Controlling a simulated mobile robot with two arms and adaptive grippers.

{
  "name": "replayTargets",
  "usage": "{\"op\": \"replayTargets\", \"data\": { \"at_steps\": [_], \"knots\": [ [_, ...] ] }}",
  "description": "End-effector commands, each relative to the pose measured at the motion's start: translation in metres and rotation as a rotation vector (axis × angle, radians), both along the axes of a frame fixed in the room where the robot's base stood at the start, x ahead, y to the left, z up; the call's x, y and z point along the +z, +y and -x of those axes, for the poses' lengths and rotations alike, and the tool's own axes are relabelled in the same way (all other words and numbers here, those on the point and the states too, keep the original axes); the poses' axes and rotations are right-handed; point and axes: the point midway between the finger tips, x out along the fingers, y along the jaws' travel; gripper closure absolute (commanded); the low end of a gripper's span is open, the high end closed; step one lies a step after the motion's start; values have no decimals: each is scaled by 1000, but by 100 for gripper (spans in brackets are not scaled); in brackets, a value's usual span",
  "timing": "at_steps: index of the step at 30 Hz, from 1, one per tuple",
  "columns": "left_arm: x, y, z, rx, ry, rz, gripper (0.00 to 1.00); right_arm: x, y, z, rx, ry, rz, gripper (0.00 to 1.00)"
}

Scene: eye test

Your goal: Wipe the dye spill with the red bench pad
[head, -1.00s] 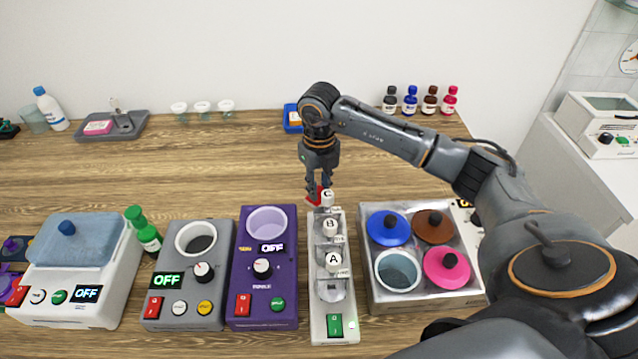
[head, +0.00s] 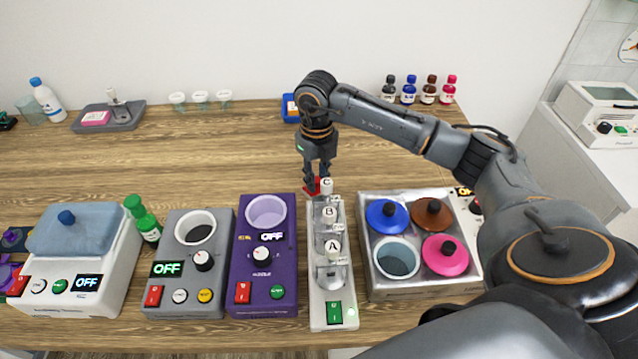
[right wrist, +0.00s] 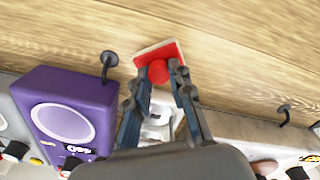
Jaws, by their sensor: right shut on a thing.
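The red bench pad (head: 311,190) is a small block with a red top, a red round knob and a pale edge; it also shows in the right wrist view (right wrist: 143,56). My right gripper (head: 316,178) points down and is shut on the pad's knob; its fingers also show in the right wrist view (right wrist: 160,80). The pad is over the wooden bench just behind the white extraction row. I cannot tell whether it touches the wood. No dye spill shows in these frames; the pad, gripper and devices may hide it. My left gripper is not in view.
The white row of lettered stations (head: 335,285) stands close in front of the pad. A purple device (head: 285,290) is on its left, a metal bath with coloured lids (head: 375,288) on its right. A blue box (head: 290,108) stands behind. Bench wood (head: 200,150) at left is clear.

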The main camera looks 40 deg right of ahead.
Motion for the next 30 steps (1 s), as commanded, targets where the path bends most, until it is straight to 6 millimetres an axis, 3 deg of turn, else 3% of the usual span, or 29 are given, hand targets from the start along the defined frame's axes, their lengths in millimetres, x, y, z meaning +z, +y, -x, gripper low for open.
{"op": "replayTargets", "data": {
  "at_steps": [5,17,30],
  "knots": [
    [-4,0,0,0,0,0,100,1,-6,-9,-4,-3,2,100],
    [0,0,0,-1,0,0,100,7,-8,-11,-6,-6,3,100],
    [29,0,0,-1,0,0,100,50,-8,-11,-8,-8,3,100]
  ]
}}
